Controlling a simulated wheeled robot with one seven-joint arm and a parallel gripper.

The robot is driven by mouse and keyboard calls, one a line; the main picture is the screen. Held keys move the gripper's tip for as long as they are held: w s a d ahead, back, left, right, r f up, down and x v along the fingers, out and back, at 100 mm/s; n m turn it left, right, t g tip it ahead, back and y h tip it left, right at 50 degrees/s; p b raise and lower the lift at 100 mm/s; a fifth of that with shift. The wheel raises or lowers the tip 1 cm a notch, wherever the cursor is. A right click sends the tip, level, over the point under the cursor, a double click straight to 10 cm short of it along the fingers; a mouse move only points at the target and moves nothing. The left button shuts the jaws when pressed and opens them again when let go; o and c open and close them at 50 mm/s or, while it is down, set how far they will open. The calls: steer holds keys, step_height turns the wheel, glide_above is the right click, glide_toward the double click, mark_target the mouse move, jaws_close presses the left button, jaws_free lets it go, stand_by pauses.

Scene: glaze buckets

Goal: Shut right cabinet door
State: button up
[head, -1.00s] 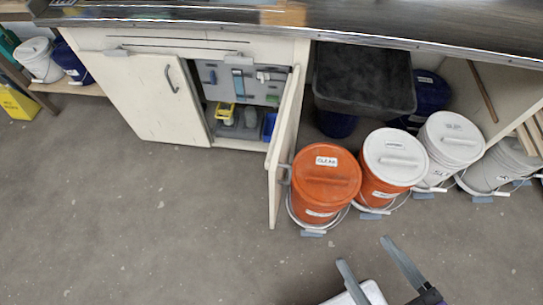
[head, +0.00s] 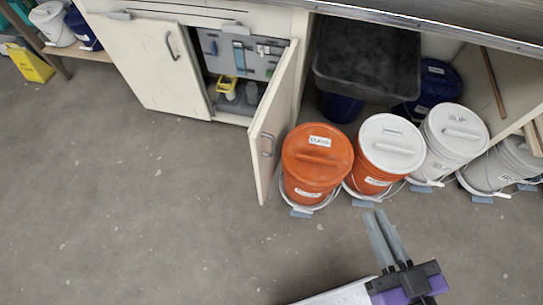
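My gripper (head: 375,212) is at the lower right, in front of the buckets and well to the right of the door. Its two grey fingers lie close together with nothing between them. It touches neither the door nor the handle.
An orange-lidded bucket (head: 318,158) stands close on the door's right. A white-lidded orange bucket (head: 390,146) and white buckets stand further right. The left cabinet door (head: 145,65) is closed. Inside are a yellow item (head: 227,84) and tools. The floor (head: 150,220) to the left is clear.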

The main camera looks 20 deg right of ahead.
steer(key=w+d+f+m+g+b, duration=0.1)
steer(key=w+d+f, duration=0.2)
steer(key=f, duration=0.3)
steer(key=w+d+f+m+h+b, duration=0.1)
steer(key=w+d+f+m+b, duration=0.1)
steer(key=w+f, duration=0.3)
steer(key=w+d+f+m+g+h+b, duration=0.1)
steer(key=w+d+f+m, duration=0.1)
steer(key=f, duration=0.6)
steer(key=shift+w+d+f+g+b, duration=0.2)
steer(key=shift+w+d, duration=0.25)
steer(key=shift+d, duration=0.25)
steer(key=shift+w+d+f+g+b, duration=0.1)
steer(key=shift+w+d+f+b, duration=0.05)
steer(key=shift+w+d, duration=0.4)
jaws_close()
steer(key=w+d+f+m+g+y+b, duration=0.2)
steer(key=w+d+f+m+b, duration=0.1)
steer(key=w+f, duration=0.55)
steer(key=n+g+y+b, duration=0.1)
steer(key=n+y+b, duration=0.1)
steer(key=y, duration=1.4)
glide_toward(259, 158)
steer(key=x, duration=0.6)
steer(key=shift+w+a+f+b, duration=0.1)
steer(key=shift+w+a+b, duration=0.15)
steer(key=shift+w+b, duration=0.1)
